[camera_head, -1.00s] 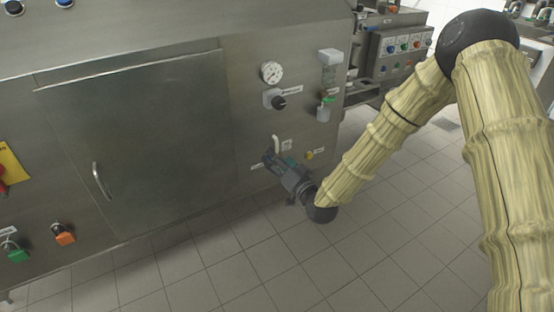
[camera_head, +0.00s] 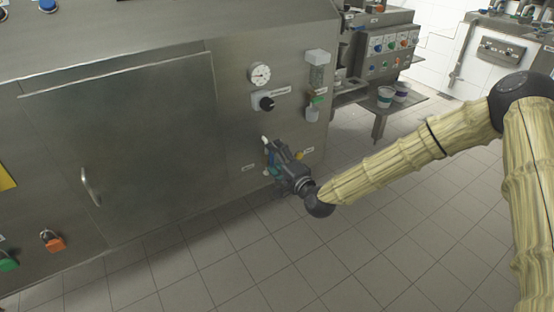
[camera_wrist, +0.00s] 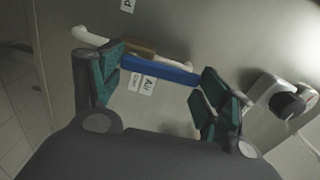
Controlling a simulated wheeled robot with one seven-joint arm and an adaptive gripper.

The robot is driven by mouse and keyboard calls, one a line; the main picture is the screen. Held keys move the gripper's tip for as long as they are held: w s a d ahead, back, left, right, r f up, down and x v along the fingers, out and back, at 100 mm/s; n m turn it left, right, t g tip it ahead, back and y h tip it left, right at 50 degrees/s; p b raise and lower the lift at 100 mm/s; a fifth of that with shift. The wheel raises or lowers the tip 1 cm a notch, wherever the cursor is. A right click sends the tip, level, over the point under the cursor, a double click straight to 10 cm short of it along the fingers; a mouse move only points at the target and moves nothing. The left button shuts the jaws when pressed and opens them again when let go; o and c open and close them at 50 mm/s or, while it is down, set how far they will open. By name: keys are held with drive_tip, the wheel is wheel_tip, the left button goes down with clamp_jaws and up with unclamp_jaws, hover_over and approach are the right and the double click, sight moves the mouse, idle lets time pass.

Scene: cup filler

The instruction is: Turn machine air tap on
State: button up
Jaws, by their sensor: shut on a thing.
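The air tap's blue handle (camera_wrist: 160,71) shows in the wrist view between my gripper's teal finger pads. A white pipe end (camera_wrist: 90,36) sticks out at its upper left, and the pipe also shows in the head view (camera_head: 264,139). A label reading "Air" (camera_wrist: 148,84) is just below the handle. My gripper (camera_wrist: 162,85) is shut on the handle, its fingers at the handle's two ends. In the head view my gripper (camera_head: 277,160) is against the machine's lower right front and hides most of the tap.
A pressure gauge (camera_head: 260,75) and a black knob (camera_head: 267,104) are above the tap. The knob also shows at the right of the wrist view (camera_wrist: 290,102). A yellow button (camera_head: 299,155) is close beside my gripper. Two cups (camera_head: 393,94) stand on a shelf at right. The floor is clear.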

drive_tip(key=shift+d+m, duration=0.1)
drive_tip(key=shift+m, duration=0.2)
idle(0.4)
drive_tip(key=o, duration=1.4)
drive_tip(key=shift+o, duration=0.2)
drive_tip(key=v, duration=1.2)
